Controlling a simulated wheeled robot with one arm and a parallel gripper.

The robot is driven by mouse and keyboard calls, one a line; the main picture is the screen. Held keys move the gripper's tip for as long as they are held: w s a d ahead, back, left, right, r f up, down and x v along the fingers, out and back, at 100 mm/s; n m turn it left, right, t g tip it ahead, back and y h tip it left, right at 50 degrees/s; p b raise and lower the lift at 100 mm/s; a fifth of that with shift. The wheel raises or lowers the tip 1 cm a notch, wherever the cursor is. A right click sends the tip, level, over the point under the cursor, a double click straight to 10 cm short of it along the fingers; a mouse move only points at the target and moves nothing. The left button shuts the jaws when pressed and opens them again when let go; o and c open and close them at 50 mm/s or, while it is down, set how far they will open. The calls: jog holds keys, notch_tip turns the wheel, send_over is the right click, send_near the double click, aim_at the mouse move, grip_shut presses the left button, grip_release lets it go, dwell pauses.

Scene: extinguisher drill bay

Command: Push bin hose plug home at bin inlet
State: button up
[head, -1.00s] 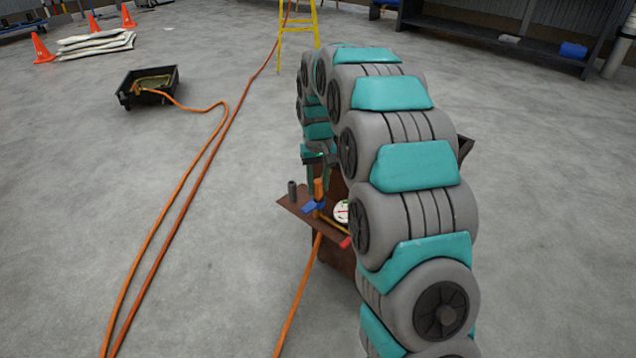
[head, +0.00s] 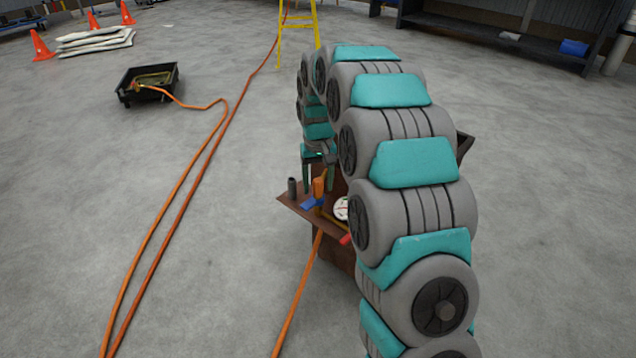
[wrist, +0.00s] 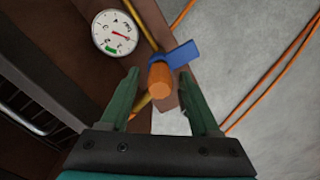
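An orange cylinder (head: 319,187), which looks like the hose plug, stands upright above the bin's small brown shelf. A blue lever (head: 312,203) is beside its base. My gripper (head: 318,188) points down over it with its two fingers apart. In the wrist view my gripper (wrist: 160,76) is open, and the orange cylinder (wrist: 160,79) shows between the fingertips with a gap on each side. The blue lever (wrist: 178,55) lies just beyond it. The cylinder's lower end and the inlet are hidden, so I cannot tell how it is seated.
A round white gauge (wrist: 115,33) and a brass pipe are close to the gripper. A dark upright cylinder (head: 292,187) stands on the shelf's left. An orange hose (head: 300,290) runs down from the shelf. A black tray (head: 148,85) is far left.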

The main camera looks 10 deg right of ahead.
jog(key=shift+o, duration=0.2)
notch_tip(320, 180, up, 6)
jog(key=shift+r, duration=0.85)
jog(key=shift+s+r, duration=0.15)
jog(key=shift+s, duration=0.1)
jog(key=s+r+g+p, duration=0.1)
jog(key=s+g+p, duration=0.1)
jog(key=s, duration=4.1)
jog(key=shift+r, duration=0.15)
